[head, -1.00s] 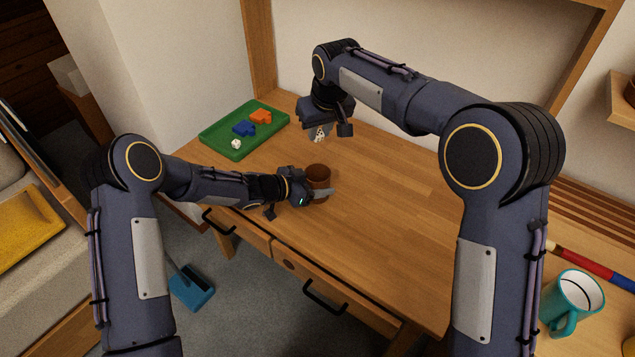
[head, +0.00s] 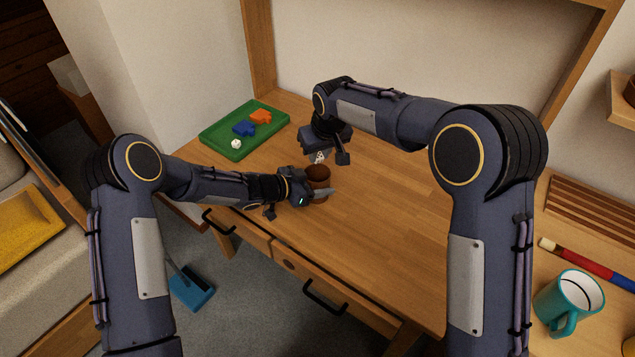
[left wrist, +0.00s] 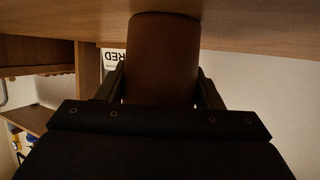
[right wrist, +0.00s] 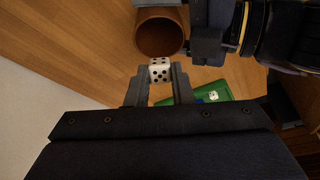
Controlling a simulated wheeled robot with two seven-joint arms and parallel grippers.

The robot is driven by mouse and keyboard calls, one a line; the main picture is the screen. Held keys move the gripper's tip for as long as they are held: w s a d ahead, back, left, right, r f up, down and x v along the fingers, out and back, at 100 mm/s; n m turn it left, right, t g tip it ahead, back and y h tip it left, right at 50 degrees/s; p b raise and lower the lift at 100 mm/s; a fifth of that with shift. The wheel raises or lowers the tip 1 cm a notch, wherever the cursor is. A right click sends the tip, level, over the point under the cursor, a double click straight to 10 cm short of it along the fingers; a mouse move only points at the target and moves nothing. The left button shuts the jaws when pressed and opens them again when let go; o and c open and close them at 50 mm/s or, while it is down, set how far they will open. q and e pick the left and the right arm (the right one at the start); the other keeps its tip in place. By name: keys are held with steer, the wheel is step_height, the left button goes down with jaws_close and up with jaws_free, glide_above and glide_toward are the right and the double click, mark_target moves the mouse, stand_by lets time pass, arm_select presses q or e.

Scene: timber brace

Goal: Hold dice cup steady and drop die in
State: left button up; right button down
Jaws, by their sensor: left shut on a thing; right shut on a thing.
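The brown dice cup (head: 318,174) stands upright on the wooden desk. My left gripper (head: 316,191) is shut around its side; the left wrist view shows the cup (left wrist: 164,60) between both fingers. My right gripper (head: 324,160) points down just above and behind the cup. It is shut on a white die with dark pips (head: 319,157), which also shows between the fingertips in the right wrist view (right wrist: 160,70). There the open mouth of the cup (right wrist: 160,36) lies just beyond the die and looks empty. The die is outside the cup, close to its rim.
A green tray (head: 217,148) at the desk's back left holds another white die (head: 236,143), a blue piece (head: 244,129) and an orange piece (head: 260,117). A teal mug (head: 568,300) stands far right. The desk right of the cup is clear.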

steer(key=shift+f, duration=0.9)
steer(key=c, duration=1.2)
jaws_free()
steer(key=v, duration=1.2)
